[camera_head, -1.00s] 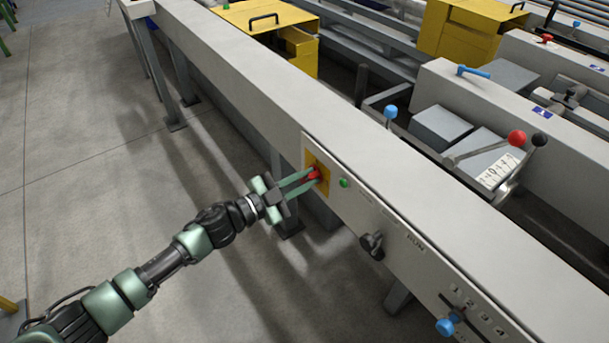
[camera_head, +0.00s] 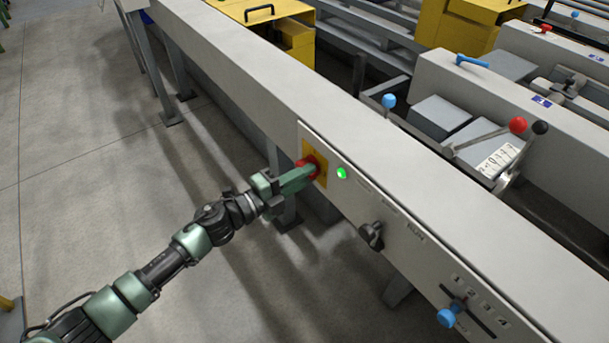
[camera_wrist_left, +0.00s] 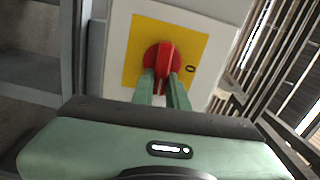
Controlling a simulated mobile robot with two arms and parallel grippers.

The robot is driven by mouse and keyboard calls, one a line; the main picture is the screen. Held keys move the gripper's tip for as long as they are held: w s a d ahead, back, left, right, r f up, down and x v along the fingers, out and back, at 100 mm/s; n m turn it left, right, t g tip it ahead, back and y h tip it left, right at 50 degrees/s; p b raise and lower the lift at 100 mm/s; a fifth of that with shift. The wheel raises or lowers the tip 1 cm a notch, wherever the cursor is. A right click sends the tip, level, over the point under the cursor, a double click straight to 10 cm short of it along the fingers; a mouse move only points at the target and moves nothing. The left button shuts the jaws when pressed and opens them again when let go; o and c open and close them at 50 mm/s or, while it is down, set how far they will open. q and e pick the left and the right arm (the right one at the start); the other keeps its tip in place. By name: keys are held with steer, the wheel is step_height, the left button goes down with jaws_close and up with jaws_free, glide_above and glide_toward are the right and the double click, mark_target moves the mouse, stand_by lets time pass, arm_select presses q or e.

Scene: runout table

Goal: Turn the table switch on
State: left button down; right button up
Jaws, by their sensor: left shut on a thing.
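The table switch is a red rotary knob (camera_head: 307,166) on a yellow plate (camera_head: 320,178), set in the grey side panel of the runout table. My left gripper (camera_head: 308,172) is shut on the red knob. In the left wrist view the knob (camera_wrist_left: 162,60) sits between the two green fingertips (camera_wrist_left: 162,78) on the yellow plate (camera_wrist_left: 196,48). A mark like "0" shows to the right of the knob there. A round green lamp (camera_head: 342,173) beside the plate is brightly lit. My right gripper is not in view.
Along the same panel are a black knob (camera_head: 372,235) and a blue-knobbed selector (camera_head: 446,317). Levers with blue (camera_head: 389,101) and red (camera_head: 518,125) balls stand behind the beam. Open floor lies on the left.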

arm_select(q)
steer(key=shift+f+m, duration=0.15)
steer(key=shift+m, duration=0.45)
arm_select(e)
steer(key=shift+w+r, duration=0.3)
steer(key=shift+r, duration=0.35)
arm_select(q)
steer(key=c, duration=1.4)
jaws_free()
steer(key=v, duration=0.8)
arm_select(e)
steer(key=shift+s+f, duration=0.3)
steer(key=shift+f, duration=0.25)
arm_select(q)
steer(key=shift+d, duration=0.1)
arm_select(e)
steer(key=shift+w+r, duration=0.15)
